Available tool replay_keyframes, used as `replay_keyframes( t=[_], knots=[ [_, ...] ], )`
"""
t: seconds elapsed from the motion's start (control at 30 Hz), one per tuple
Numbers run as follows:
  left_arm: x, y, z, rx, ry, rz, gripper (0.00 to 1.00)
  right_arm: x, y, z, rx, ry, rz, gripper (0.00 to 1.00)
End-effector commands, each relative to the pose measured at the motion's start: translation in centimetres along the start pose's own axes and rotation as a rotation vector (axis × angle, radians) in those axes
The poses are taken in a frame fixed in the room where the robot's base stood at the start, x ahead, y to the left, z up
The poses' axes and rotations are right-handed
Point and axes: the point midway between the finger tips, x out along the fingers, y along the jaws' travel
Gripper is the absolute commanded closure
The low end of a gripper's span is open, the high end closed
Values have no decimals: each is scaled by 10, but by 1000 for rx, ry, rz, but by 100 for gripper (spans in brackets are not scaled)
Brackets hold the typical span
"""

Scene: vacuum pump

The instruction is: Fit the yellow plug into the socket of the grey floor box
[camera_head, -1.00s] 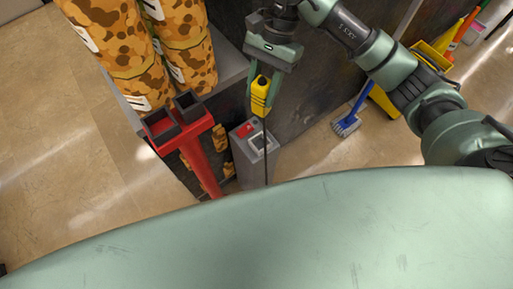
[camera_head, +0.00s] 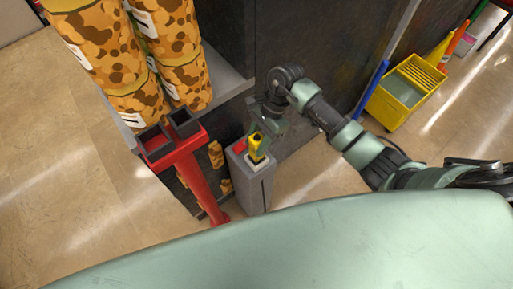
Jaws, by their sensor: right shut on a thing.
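The grey floor box (camera_head: 249,181) stands upright on the floor near the middle of the head view, with a red patch (camera_head: 239,146) on its top. The yellow plug (camera_head: 256,147) is upright at the top of the box, over the socket area. The plug hides the socket, and I cannot tell how deep it sits or whether it is inside. My right gripper (camera_head: 260,135) is shut on the plug from above and behind, its fingers partly hidden. A thin dark line runs down the box front, perhaps the plug's cable. My left gripper is not in view.
A red post with dark square tubes (camera_head: 185,160) stands close left of the box. Camouflage-patterned rolls (camera_head: 168,45) stand behind it on a grey ledge. A dark wall (camera_head: 310,45) is behind. A yellow bucket (camera_head: 405,93) stands at right; open floor lies left.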

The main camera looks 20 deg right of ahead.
Motion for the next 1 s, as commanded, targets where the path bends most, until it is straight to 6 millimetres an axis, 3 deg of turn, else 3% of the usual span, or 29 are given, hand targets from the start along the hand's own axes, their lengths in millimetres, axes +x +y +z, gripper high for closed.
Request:
replay_keyframes(
  t=[0.3, 0.73, 0.77, 0.8, 0.83, 1.0],
  knots=[
    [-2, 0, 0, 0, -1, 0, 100, 38, 0, -15, 1, -3, 1, 100],
    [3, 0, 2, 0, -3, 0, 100, 44, 0, -19, -1, 1, 0, 100],
    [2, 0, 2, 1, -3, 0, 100, 43, 0, -18, -1, 0, 0, 58],
    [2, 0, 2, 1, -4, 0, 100, 43, 0, -18, -1, 0, 0, 47],
    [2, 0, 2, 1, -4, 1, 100, 43, 0, -18, -1, 0, 0, 42],
    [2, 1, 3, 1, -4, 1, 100, 43, 0, -18, -1, 0, 0, 42]
  ],
)
